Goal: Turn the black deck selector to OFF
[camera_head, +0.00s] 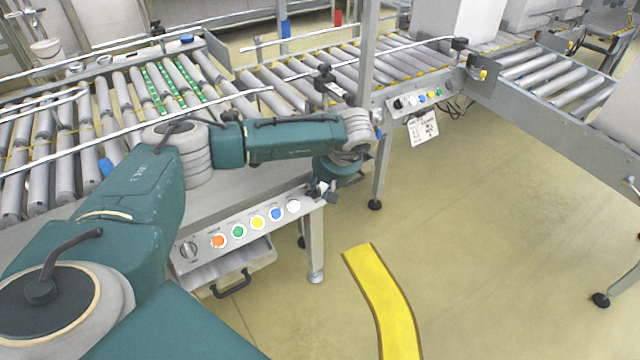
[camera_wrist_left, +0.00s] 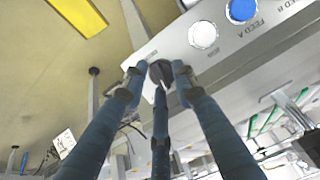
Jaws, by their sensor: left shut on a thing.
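The black deck selector (camera_wrist_left: 160,71) is a dark round knob at the end of the grey button panel, next to the white button (camera_wrist_left: 203,35). In the left wrist view my left gripper (camera_wrist_left: 158,80) has its blue-grey fingers closed around the knob, one on each side and one below. In the head view my left gripper (camera_head: 320,190) is at the right end of the panel (camera_head: 205,263), and the wrist and fingers hide the selector. The small lettering beside the knob is too blurred to read, and I cannot tell the knob's setting. My right gripper is not in view.
Roller conveyors (camera_head: 60,130) stand behind. A second button panel (camera_head: 420,98) is further right. The floor right of the panel has a yellow stripe (camera_head: 385,300).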

